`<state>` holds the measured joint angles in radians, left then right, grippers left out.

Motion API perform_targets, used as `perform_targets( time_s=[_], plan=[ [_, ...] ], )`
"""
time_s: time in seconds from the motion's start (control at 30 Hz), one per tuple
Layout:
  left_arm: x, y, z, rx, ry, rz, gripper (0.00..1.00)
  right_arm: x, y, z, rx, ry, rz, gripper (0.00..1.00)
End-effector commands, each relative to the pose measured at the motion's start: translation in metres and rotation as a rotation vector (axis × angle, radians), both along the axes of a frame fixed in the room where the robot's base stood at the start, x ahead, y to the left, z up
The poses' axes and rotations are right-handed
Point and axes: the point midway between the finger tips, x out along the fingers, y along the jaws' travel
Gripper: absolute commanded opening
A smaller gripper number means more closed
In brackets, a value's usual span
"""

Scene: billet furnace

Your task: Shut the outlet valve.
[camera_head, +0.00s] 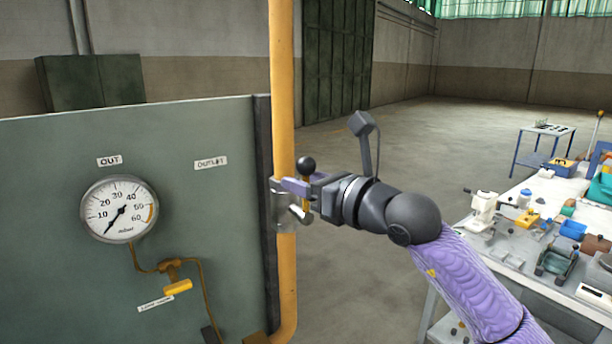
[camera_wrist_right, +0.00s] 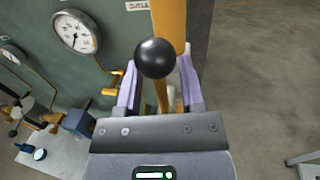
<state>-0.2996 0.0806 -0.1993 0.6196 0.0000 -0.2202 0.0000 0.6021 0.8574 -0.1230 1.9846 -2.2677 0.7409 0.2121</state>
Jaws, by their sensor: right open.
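The outlet valve (camera_head: 283,207) is a silver body on the yellow vertical pipe (camera_head: 284,90), right of the panel edge. Its yellow lever ends in a black ball knob (camera_head: 305,164), which stands at the top. My right gripper (camera_head: 292,187) is at the valve from the right, with its fingers level just below the knob. In the right wrist view the knob (camera_wrist_right: 155,58) shows large, and the yellow lever (camera_wrist_right: 161,95) runs between the two purple fingers, which are apart. Whether either finger touches the lever cannot be told. My left gripper is not in view.
The green panel (camera_head: 60,240) carries an OUTLET label (camera_head: 210,162), a pressure gauge (camera_head: 119,209) marked OUT, and a small yellow-handled valve (camera_head: 177,287). A cluttered workbench (camera_head: 515,240) stands at right, with a blue-legged table (camera_head: 543,130) behind. Open floor lies beyond the pipe.

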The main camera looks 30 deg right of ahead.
Motion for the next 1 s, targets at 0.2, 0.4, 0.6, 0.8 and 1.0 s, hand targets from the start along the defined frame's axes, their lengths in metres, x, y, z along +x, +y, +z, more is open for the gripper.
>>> perform_targets(
  time_s=[0.2,0.4,0.6,0.8,1.0],
  plan=[
    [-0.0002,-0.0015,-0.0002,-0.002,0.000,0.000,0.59,-0.0003,-0.0001,-0.0002,0.001,0.000,0.000,0.17],
    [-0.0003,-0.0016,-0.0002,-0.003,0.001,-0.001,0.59,-0.0004,-0.0001,-0.0001,0.001,0.000,0.000,0.00],
    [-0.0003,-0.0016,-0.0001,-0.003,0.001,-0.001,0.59,-0.0004,-0.0001,-0.0001,0.001,0.000,0.000,0.00],
    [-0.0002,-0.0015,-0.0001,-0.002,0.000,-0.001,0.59,-0.0004,-0.0003,0.0000,0.001,0.000,0.000,0.00],
    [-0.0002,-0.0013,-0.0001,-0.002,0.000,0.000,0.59,-0.0004,-0.0003,0.0000,0.001,0.000,0.000,0.00]
  ],
)
